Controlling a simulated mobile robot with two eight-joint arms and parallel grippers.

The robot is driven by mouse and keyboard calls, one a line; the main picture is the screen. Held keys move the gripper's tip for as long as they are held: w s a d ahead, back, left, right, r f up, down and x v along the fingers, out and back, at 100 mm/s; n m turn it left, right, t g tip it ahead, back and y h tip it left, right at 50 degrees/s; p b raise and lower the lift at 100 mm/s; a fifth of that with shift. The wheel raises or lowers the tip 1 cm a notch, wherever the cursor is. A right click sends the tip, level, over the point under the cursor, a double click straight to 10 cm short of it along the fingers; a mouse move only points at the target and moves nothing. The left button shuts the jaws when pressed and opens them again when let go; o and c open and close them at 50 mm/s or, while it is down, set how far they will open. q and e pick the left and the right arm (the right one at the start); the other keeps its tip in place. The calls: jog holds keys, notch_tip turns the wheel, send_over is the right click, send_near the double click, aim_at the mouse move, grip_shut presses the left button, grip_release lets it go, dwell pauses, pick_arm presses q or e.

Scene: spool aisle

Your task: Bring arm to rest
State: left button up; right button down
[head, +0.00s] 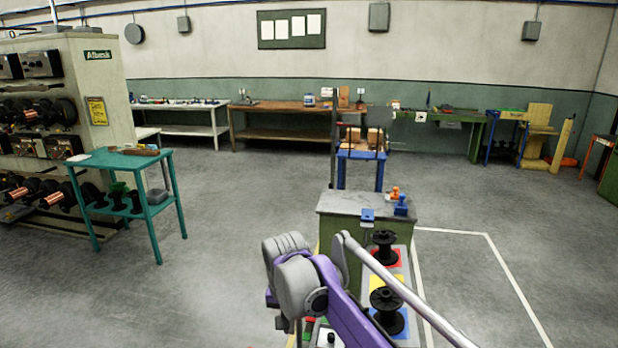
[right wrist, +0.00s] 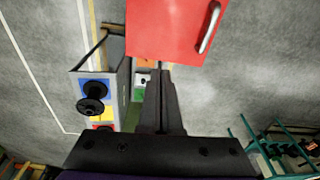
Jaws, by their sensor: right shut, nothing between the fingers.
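My right arm (head: 335,300), purple with grey joint covers, reaches in from the bottom of the head view. Its gripper is mostly hidden there behind the arm. In the right wrist view my right gripper (right wrist: 156,78) shows as two dark fingers pressed together, with nothing between them. It hangs in the air beside a narrow stand with coloured squares. My left arm and left gripper are not in view.
Black spools (head: 385,250) stand on the coloured squares, just right of my arm. A grey-topped green cabinet (head: 340,204) is ahead. A red box with a handle (right wrist: 172,28) shows beyond the fingers. A teal table (head: 103,159) stands left; open floor lies between.

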jog(key=s+d+f+t, duration=0.2)
jog(key=s+d, duration=1)
jog(key=d, duration=0.3)
jog(key=s+d+f+t, duration=0.1)
jog(key=s+d+f, duration=0.2)
jog(key=s, duration=0.3)
jog(key=s+d+f+n+t, duration=0.1)
jog(key=s+d+f, duration=0.3)
jog(key=s+f, duration=0.1)
jog(key=shift+s, duration=0.7)
jog(key=shift+d, duration=0.1)
